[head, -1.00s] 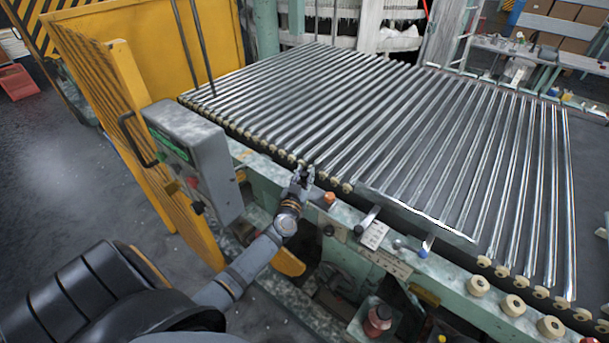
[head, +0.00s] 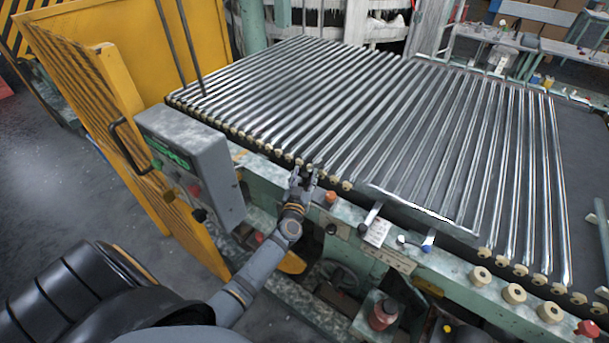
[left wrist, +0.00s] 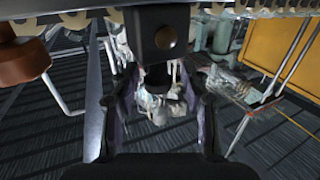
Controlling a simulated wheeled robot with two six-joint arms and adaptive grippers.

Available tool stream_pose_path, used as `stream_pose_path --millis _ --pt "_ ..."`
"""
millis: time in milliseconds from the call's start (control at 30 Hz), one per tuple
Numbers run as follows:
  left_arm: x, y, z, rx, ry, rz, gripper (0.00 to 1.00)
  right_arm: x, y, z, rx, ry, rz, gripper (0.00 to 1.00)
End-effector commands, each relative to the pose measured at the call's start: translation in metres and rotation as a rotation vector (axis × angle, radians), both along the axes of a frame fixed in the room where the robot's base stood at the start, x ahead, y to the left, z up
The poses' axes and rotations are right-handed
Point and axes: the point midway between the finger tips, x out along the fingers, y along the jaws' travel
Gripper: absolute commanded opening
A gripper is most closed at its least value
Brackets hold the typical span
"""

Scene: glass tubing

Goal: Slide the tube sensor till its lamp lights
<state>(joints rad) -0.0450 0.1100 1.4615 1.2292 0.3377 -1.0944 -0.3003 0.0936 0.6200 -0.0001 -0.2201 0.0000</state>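My left gripper (head: 304,174) is at the near edge of the roller bed, with its two fingers spread. In the left wrist view the gripper (left wrist: 160,98) is open, one finger on each side. A black block with a round dark brownish spot (left wrist: 163,37) sits at the top middle, between and beyond the fingers; it looks like the tube sensor. I see gaps between it and both fingers. The spot shows no glow. In the head view I cannot clearly make out the sensor at the gripper. My right gripper is not in view.
Shiny tubes (head: 330,105) lie side by side across the bed. An orange knob (head: 331,197) stands just right of the gripper; a brown-red knob (left wrist: 22,62) shows at the wrist view's left. A grey control box (head: 190,160) and yellow guard (head: 110,110) stand left.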

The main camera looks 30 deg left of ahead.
Motion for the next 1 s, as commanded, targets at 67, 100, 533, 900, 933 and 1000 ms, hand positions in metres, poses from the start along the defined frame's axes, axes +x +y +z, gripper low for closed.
stream_pose_path --millis 67,100,533,900,933,1000 --pt "0.0 0.0 0.0 0.0 -0.001 0.0 0.46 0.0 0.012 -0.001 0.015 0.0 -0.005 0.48" --pt "-0.002 -0.001 0.0 0.0 0.0 -0.001 0.46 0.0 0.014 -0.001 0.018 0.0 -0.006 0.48" --pt "-0.088 -0.027 -0.001 -0.003 0.002 0.001 0.46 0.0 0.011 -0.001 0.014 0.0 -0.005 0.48" --pt "-0.115 -0.035 -0.001 -0.003 0.0 0.0 0.46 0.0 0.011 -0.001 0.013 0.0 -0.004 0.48" --pt "-0.115 -0.035 -0.001 -0.003 0.0 0.0 0.46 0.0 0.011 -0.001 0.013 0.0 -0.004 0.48" --pt "-0.115 -0.035 -0.001 -0.003 0.0 0.0 0.46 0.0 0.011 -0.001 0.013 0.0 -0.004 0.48"
